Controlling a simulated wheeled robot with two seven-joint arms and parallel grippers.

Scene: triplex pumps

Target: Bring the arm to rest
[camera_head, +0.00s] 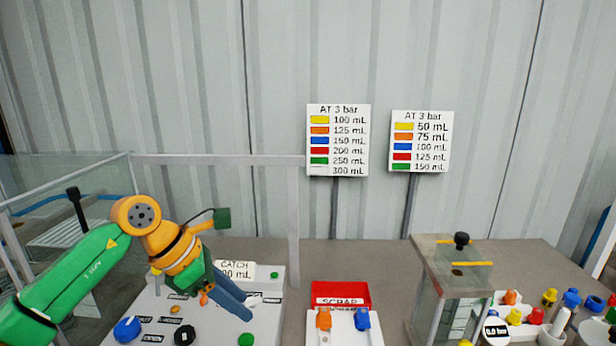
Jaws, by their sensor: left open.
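My left arm (65,285) comes in from the left, with a green forearm and an orange wrist. My left gripper (230,298) points down and to the right over the light grey panel (270,310), with its dark blue-grey fingers low over the panel. It is open, and I see nothing held in it. Whether the fingers touch the panel I cannot tell. The gripper hides part of the panel and its labels. My right arm and right gripper are not in view.
The panel carries a blue knob (127,329), a black knob (184,335) and a white CATCH sign (235,269). A red SCRAP bin (341,294) stands right of it. A clear-walled stand (450,285) and several coloured caps (550,297) fill the right. A railing (215,160) runs behind.

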